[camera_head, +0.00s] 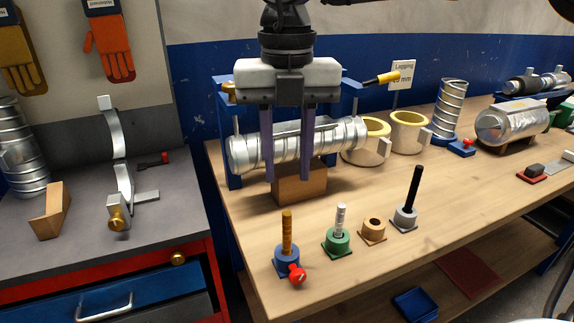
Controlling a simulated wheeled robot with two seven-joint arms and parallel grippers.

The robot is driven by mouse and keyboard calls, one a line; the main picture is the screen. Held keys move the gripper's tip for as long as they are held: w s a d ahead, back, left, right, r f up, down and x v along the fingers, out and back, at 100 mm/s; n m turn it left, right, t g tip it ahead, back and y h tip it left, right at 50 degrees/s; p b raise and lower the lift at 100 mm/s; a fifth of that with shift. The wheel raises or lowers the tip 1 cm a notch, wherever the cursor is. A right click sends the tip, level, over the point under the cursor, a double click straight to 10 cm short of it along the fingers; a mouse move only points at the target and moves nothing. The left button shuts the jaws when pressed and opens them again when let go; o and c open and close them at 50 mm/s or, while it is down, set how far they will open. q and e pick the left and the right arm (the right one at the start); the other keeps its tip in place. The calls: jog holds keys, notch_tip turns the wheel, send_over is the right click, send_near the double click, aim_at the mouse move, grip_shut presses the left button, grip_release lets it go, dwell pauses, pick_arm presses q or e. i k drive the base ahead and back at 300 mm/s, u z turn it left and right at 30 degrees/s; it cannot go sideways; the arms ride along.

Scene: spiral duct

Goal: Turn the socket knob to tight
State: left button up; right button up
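A red knob (297,273) is on the front of a blue socket (281,263) near the table's front left edge. An orange-brown rod (287,231) stands upright in that socket. A second red knob (467,142) is on a blue base under a spiral duct (450,105) farther back. I cannot read a tight mark on either knob. My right gripper (287,178) hangs from the top with its two fingers apart and nothing seen between them. It is above and behind the front knob, in front of a lying silver duct (240,152). My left gripper is out of view.
The lying duct rests on a wooden block (300,187) by a blue frame (234,176). A green socket (337,243), a tan socket (373,231) and a grey socket (404,219) stand right of the blue one. The wooden table (450,190) is clear at right front.

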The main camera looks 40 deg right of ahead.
aim_at(297, 276)
jog(key=k, duration=1)
